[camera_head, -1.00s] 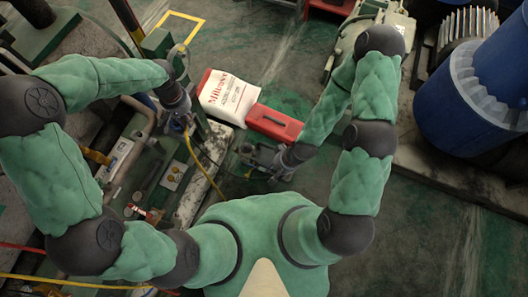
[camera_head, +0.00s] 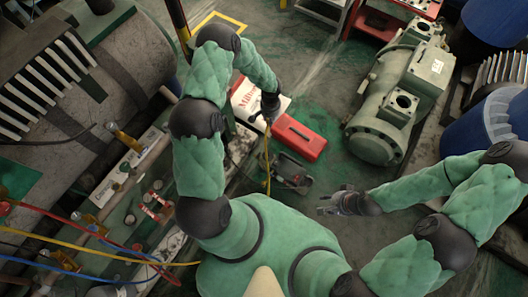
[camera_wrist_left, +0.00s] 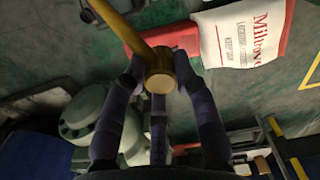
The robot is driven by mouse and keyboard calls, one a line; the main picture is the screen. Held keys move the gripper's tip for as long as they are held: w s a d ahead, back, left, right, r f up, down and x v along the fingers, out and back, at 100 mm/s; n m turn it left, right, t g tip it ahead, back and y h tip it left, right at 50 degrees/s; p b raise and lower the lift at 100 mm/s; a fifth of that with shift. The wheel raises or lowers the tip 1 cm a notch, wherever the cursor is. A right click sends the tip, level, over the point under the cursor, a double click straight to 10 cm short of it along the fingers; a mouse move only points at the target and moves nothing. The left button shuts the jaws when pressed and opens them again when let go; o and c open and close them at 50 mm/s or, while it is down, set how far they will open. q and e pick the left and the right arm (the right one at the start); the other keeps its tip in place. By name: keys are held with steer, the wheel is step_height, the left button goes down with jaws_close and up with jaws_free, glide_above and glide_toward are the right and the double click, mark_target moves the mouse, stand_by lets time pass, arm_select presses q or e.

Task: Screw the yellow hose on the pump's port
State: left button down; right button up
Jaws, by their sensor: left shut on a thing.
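The yellow hose (camera_head: 267,165) hangs from my left gripper (camera_head: 267,117). In the left wrist view its yellow end (camera_wrist_left: 160,79) is clamped between the fingers of my left gripper (camera_wrist_left: 160,78). The hose passes toward the upper left there. The hose end is apart from the pump.
Machinery with red, blue and yellow hoses fills the left. Floor is clear between toolbox and compressor.

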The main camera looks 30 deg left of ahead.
arm_select(q)
step_height(320, 180, down, 9)
steer(key=s+p, duration=0.1)
steer(key=s, duration=0.1)
steer(key=p, duration=0.3)
glide_above(264, 183)
step_height(264, 183, down, 20)
step_height(264, 183, down, 6)
steer(key=b, duration=0.6)
steer(key=shift+a+f+b, duration=0.15)
steer(key=shift+f+b, duration=0.05)
steer(key=shift+b, duration=0.1)
steer(key=shift+r, duration=0.1)
steer(key=shift+p, duration=0.65)
steer(key=shift+f+b, duration=0.9)
steer(key=shift+f, duration=0.15)
stand_by(0.3)
